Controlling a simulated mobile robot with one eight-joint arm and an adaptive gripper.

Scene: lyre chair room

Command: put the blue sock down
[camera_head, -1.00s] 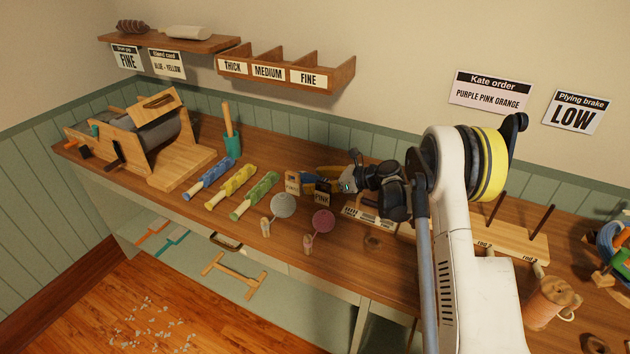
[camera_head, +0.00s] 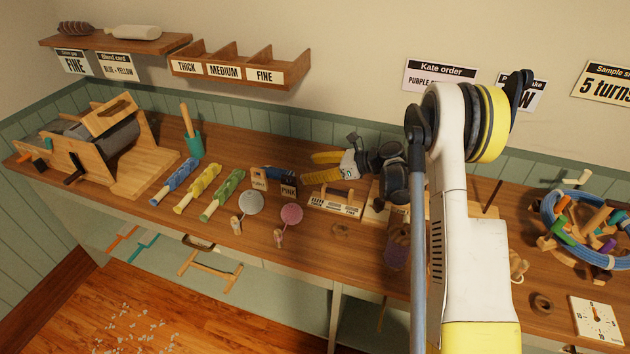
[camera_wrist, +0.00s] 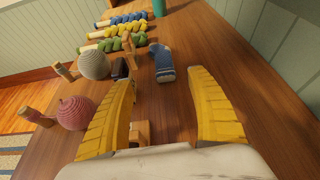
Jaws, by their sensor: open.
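The blue sock (camera_head: 281,173) lies on the wooden bench in the head view, just behind the small PINK sign. In the wrist view the sock (camera_wrist: 162,62) is blue with a pale grey end and lies flat beyond the fingertips. My gripper (camera_head: 318,168) has yellow fingers and is to the right of the sock, apart from it. In the wrist view my gripper (camera_wrist: 160,76) is open, with nothing between its fingers.
A grey ball (camera_head: 250,202) and a pink ball (camera_head: 291,213) on stands are in front of the sock. Blue, yellow and green skeins (camera_head: 199,188) lie to the left. A wooden rack (camera_head: 335,203) is below my gripper. Bare bench shows right of the sock in the wrist view.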

